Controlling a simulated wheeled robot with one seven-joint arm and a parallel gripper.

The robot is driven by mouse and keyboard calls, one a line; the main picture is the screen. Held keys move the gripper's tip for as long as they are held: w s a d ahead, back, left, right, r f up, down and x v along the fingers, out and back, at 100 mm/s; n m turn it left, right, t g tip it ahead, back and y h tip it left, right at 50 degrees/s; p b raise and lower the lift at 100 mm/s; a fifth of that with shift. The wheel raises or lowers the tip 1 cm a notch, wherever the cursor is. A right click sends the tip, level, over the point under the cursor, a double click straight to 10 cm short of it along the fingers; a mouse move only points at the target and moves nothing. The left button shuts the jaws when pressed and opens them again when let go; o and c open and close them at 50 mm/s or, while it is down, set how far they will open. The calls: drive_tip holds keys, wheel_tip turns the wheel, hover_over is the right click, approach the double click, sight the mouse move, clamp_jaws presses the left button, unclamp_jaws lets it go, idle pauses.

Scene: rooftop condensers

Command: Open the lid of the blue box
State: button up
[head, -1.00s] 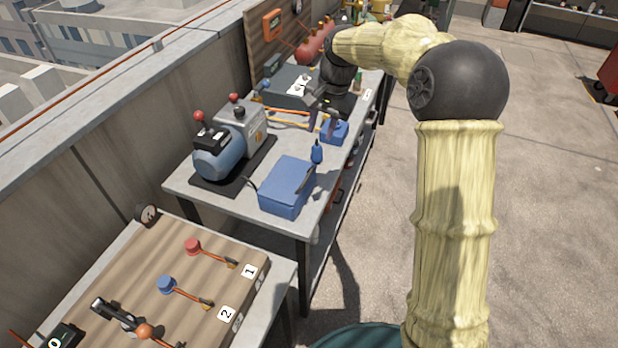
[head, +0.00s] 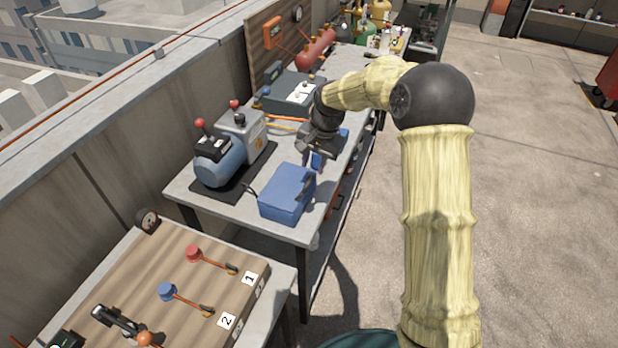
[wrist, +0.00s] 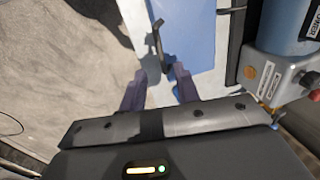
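The blue box (head: 285,198) stands on the near end of the grey workbench with its lid down. A dark handle (head: 304,187) is on its right side. In the wrist view the box (wrist: 190,28) is at the top, and the handle (wrist: 158,44) stands just beyond my fingertips. My gripper (head: 313,161) is close behind the box's far right corner in the head view. In the wrist view my gripper (wrist: 160,70) is open, its two fingers apart with nothing held between them. I see no contact with the handle.
A blue compressor (head: 218,165) on a black mat stands left of the box. A wooden switch panel (head: 130,270) is in front. The floor at right is clear.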

sight(308, 184)
drive_tip(key=f, duration=0.2)
drive_tip(key=a+f, duration=0.1)
drive_tip(key=f, duration=0.4)
drive_tip(key=shift+w+a+p, duration=0.15)
drive_tip(key=shift+w+p, duration=0.1)
drive_tip(key=shift+p, duration=0.05)
clamp_jaws()
